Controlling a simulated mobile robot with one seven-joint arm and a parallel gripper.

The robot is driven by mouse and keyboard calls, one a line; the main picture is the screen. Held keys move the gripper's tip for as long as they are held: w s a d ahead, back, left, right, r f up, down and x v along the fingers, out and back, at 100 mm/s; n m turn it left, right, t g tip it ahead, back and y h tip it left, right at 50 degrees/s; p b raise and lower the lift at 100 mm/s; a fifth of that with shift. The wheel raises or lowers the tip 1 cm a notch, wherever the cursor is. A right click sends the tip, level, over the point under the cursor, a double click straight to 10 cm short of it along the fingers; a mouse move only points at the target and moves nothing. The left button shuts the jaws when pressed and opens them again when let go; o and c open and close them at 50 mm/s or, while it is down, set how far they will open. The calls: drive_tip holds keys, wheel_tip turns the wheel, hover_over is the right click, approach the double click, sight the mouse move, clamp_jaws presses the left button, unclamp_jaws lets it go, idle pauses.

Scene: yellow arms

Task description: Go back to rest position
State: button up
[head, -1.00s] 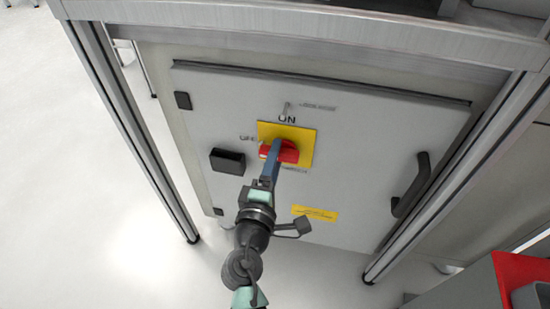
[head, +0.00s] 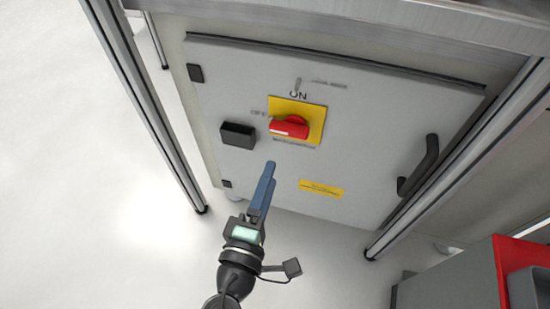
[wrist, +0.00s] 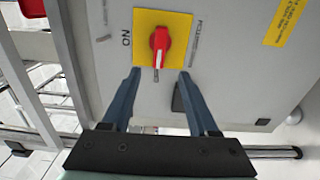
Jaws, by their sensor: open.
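My gripper (head: 268,180) is open and empty, in front of the grey cabinet door and apart from the switch. In the wrist view my gripper (wrist: 160,78) shows two blue fingers spread apart, with the switch beyond the gap between them. The red rotary switch (head: 289,127) sits on a yellow plate (head: 314,117) on the door. Its handle lies roughly sideways, towards the OFF label side, in the head view. The red switch (wrist: 160,45) also shows in the wrist view.
The cabinet door (head: 380,130) has a black handle (head: 420,165) at right and a black box (head: 238,135) left of the switch. Metal frame posts (head: 150,110) stand at both sides. A red and grey unit (head: 510,275) is at lower right. Clear floor (head: 80,200) lies at left.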

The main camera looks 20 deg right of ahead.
drive_tip(key=shift+s+a, duration=0.3)
drive_tip(key=shift+s, duration=0.15)
